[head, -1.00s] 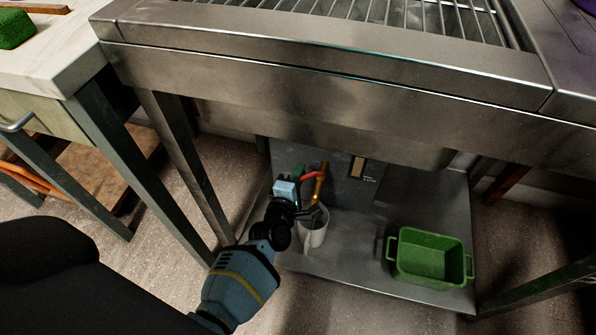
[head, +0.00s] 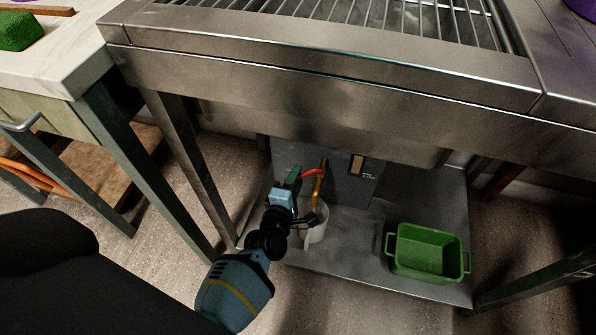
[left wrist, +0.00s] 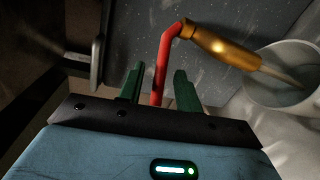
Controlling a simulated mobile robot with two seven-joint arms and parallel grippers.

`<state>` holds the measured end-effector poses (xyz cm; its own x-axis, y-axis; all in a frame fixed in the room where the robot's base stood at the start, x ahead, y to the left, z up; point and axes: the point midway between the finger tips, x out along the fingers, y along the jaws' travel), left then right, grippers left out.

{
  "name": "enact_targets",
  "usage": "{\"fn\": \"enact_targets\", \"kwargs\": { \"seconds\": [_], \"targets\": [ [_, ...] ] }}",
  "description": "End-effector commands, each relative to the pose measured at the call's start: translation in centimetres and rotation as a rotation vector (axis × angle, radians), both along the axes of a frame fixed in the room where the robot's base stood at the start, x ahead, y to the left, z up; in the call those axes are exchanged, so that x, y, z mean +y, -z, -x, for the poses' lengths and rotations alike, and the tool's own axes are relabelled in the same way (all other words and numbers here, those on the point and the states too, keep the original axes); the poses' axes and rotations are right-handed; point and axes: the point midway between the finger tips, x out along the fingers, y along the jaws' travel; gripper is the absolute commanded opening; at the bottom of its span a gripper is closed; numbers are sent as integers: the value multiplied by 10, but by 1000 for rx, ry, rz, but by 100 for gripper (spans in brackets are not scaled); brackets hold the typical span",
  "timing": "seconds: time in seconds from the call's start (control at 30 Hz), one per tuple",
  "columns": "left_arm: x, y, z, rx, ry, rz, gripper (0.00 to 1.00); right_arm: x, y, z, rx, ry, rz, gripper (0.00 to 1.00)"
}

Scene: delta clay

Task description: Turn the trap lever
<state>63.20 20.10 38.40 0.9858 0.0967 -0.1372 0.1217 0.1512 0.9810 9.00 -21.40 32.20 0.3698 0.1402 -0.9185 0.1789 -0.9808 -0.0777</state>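The trap lever (head: 311,173) is a red handle beside a brass pipe (head: 319,185) under the steel counter. In the left wrist view the red lever (left wrist: 160,80) bends at its top and meets the brass pipe (left wrist: 225,45). My left gripper (head: 294,177) is at the lever. In the left wrist view its two green fingers (left wrist: 158,88) stand either side of the lever, with a narrow gap showing on each side. A white mug (head: 315,228) stands below the pipe, partly hidden by my arm. My right gripper is not in view.
A green two-handled tub (head: 428,252) stands to the right on the steel lower shelf (head: 345,265). A grey box (head: 345,185) stands behind the pipe. The counter's front edge (head: 330,75) overhangs, and steel legs (head: 187,165) stand to the left.

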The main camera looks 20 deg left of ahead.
Motion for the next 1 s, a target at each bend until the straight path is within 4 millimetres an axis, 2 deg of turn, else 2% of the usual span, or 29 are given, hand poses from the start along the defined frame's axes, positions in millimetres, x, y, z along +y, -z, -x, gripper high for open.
{"fn": "enact_targets", "kwargs": {
  "seconds": [0.1, 0.33, 0.77, 1.0],
  "targets": [
    [-2, -5, 20, 0, 0, 0, 34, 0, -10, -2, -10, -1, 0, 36],
    [-4, -8, 42, -2, -1, 1, 34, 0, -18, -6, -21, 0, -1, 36],
    [-4, -7, 45, -1, 0, 1, 34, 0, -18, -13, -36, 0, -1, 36],
    [-4, -7, 45, -1, 0, 1, 34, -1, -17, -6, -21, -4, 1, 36]
  ]
}}
